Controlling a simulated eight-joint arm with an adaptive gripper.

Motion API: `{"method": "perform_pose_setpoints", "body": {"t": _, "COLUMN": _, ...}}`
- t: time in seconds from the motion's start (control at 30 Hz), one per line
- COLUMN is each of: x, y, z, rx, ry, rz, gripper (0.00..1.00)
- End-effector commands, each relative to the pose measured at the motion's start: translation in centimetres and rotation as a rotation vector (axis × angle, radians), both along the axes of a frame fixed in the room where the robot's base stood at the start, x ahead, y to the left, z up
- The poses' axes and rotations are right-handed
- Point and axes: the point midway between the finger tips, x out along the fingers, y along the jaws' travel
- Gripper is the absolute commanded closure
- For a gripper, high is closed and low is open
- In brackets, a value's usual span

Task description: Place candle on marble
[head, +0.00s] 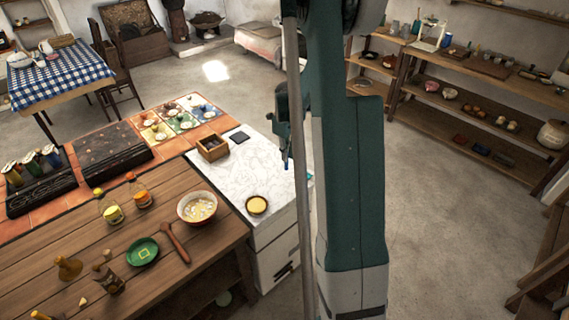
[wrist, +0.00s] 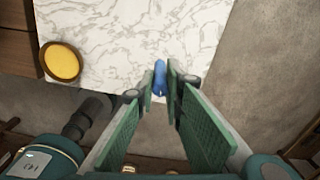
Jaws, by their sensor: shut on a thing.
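A blue candle (wrist: 160,76) shows in the wrist view between the fingertips of my gripper (wrist: 162,90). My gripper is shut on it, over the front edge area of the white marble top (wrist: 130,35). In the head view the marble top (head: 262,165) is a pale veined counter section, and my gripper (head: 287,160) is at its right edge, partly hidden by my arm. Whether the candle touches the marble cannot be told.
A round yellow item in a dark dish (head: 257,205) sits on the marble, also seen in the wrist view (wrist: 61,62). The marble's middle is clear. A bowl (head: 197,207) stands on the wooden counter alongside.

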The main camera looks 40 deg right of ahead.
Motion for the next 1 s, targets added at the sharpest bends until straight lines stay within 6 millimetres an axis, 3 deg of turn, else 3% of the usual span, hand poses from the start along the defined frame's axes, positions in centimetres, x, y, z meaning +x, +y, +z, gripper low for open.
{"method": "perform_pose_setpoints", "body": {"t": 0.13, "x": 0.0, "y": 0.0, "z": -0.9, "rx": 0.000, "ry": 0.000, "rz": 0.000, "gripper": 0.97}}
{"method": "perform_pose_setpoints", "body": {"t": 0.57, "x": 0.0, "y": 0.0, "z": -1.3, "rx": 0.000, "ry": 0.000, "rz": 0.000, "gripper": 0.97}}
{"method": "perform_pose_setpoints", "body": {"t": 1.0, "x": 0.0, "y": 0.0, "z": -4.7, "rx": 0.000, "ry": 0.000, "rz": 0.000, "gripper": 0.97}}
